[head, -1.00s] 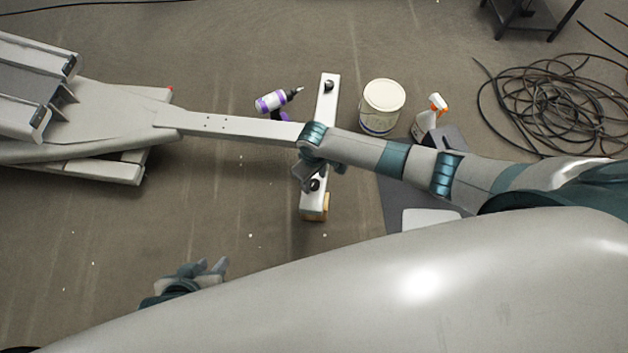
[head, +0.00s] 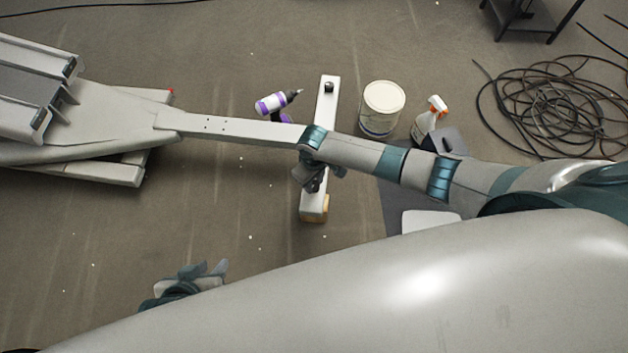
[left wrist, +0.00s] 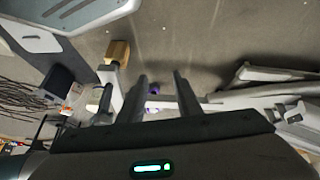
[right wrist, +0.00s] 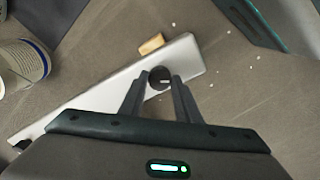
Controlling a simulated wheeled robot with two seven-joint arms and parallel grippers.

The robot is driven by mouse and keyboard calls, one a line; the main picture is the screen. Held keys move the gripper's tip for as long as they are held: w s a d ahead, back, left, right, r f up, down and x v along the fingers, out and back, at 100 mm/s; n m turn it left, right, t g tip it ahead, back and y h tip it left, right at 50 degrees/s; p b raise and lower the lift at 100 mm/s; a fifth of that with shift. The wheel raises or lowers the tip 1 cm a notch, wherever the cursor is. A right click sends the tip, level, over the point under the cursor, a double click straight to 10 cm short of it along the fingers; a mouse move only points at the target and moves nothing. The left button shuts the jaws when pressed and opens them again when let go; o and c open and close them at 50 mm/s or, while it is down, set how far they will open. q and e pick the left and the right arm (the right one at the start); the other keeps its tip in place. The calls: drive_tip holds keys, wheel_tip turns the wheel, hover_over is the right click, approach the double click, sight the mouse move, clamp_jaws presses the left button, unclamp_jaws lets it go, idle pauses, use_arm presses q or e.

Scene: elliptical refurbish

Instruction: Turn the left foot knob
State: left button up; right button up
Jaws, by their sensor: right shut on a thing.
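A white foot bar (head: 324,120) of the elliptical lies across the end of a long grey beam (head: 235,127). A black knob (head: 328,87) stands at its far end. A second black foot knob (right wrist: 160,78) is near the bar's near end and sits between the fingers of my right gripper (right wrist: 160,84). That gripper is shut on this knob; in the head view the right gripper (head: 312,180) mostly hides it. My left gripper (head: 215,270) is open and empty over the floor, its fingers apart in the left wrist view (left wrist: 160,88).
A wooden block (head: 326,208) is at the bar's near end. Coiled cable (head: 545,100) lies at right. The floor at lower left is clear.

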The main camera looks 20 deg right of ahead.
drive_tip(key=shift+r+m+p, duration=0.15)
drive_tip(key=shift+m+p, duration=0.45)
drive_tip(key=shift+p, duration=0.25)
use_arm(q)
drive_tip(key=shift+s+a+g+y+p, duration=0.85)
drive_tip(key=shift+s+a+g, duration=0.6)
drive_tip(key=shift+a, duration=0.95)
use_arm(e)
drive_tip(key=shift+m, duration=0.8)
drive_tip(key=m+p, duration=0.3)
drive_tip(key=shift+m+p, duration=0.3)
drive_tip(key=shift+p, duration=0.05)
drive_tip(key=m+p, duration=0.3)
drive_tip(key=m, duration=0.2)
drive_tip(key=shift+a+m, duration=0.1)
drive_tip(key=shift+m, duration=0.3)
drive_tip(key=shift+m+p, duration=0.4)
drive_tip(key=m, duration=0.2)
drive_tip(key=shift+m+p, duration=0.35)
drive_tip(key=shift+m, duration=0.05)
use_arm(q)
wheel_tip(320, 180, down, 18)
drive_tip(key=t, duration=0.1)
drive_tip(key=shift+d, duration=0.35)
use_arm(e)
drive_tip(key=shift+m, duration=1.7)
use_arm(q)
drive_tip(key=shift+h, duration=0.25)
